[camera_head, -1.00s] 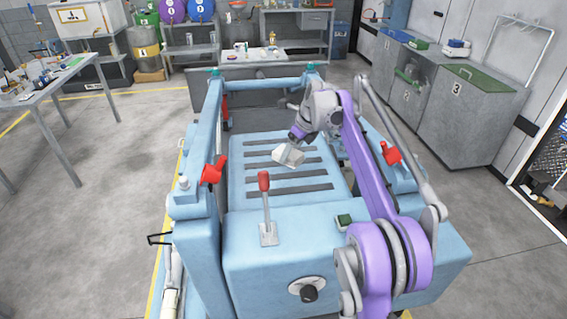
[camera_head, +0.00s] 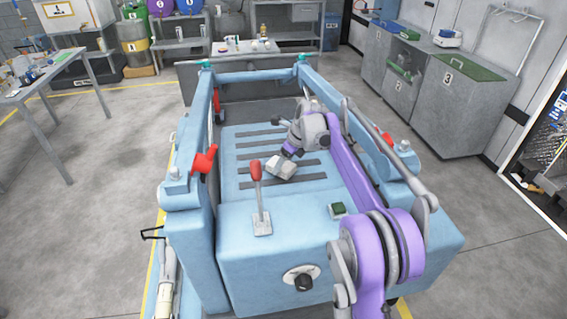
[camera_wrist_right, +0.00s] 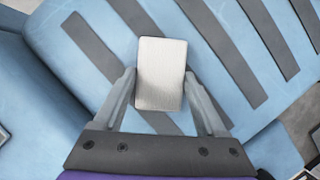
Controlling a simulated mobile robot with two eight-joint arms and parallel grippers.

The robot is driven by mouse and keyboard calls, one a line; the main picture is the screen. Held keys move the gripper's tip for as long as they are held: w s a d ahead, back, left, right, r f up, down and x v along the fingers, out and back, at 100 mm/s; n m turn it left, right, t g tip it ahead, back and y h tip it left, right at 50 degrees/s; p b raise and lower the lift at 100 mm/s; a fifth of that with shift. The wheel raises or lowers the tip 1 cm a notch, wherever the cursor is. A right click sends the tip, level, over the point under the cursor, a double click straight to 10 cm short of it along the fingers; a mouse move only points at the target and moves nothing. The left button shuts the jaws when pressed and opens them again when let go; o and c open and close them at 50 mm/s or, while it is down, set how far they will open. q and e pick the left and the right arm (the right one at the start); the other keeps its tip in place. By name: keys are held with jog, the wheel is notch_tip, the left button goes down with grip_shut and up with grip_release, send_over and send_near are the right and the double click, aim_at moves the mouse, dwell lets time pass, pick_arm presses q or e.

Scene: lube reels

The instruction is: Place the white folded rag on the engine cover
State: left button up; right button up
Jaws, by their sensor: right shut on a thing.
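The white folded rag (camera_wrist_right: 161,75) is a small pale block between the fingers of my right gripper in the right wrist view. It also shows in the head view (camera_head: 281,168). My right gripper (camera_wrist_right: 160,88) is shut on it. The engine cover (camera_head: 232,178) is a light blue panel with dark slots, inside the blue frame. It also shows in the right wrist view (camera_wrist_right: 195,30). The rag is over the slotted part of the cover. I cannot tell whether the rag touches the cover. My left gripper is not in view.
A red-knobbed lever (camera_head: 257,190) stands in front of the cover, with a dark green button (camera_head: 338,210) to its right. Blue rails flank the cover, and a red part (camera_head: 204,158) sits on the left rail. Grey cabinets (camera_head: 440,100) stand at the right.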

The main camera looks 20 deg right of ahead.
jog(key=o, duration=1.1)
jog(key=shift+o, duration=0.2)
jog(key=shift+r, duration=0.25)
jog(key=v, duration=1.2)
jog(key=shift+p, duration=0.45)
jog(key=shift+f, duration=0.1)
